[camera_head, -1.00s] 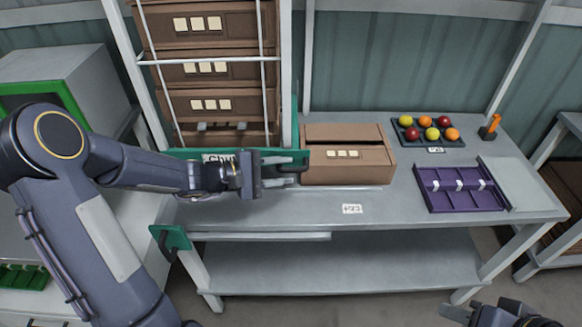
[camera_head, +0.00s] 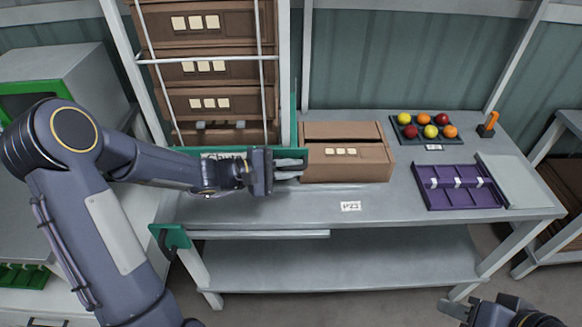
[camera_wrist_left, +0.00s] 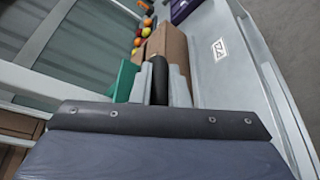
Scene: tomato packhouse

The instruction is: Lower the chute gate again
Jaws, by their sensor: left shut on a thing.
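The chute gate (camera_head: 180,155) is a green panel with a white label, across the foot of the chute frame (camera_head: 268,60). Its lower part is largely hidden behind my left arm. My left gripper (camera_head: 288,170) is at the gate's right end. In the left wrist view its two pale fingers (camera_wrist_left: 160,88) are closed on the black gate handle (camera_wrist_left: 160,72), beside a green part of the gate (camera_wrist_left: 122,82). My right gripper (camera_head: 458,305) is at the bottom right, away from the bench; its finger gap is unclear.
Brown crates (camera_head: 210,70) are stacked in the chute. Another brown box (camera_head: 345,165) stands on the bench just right of my left gripper. A purple divided tray (camera_head: 460,198), a tomato tray (camera_head: 440,141) and an orange-handled tool (camera_head: 490,124) are further right.

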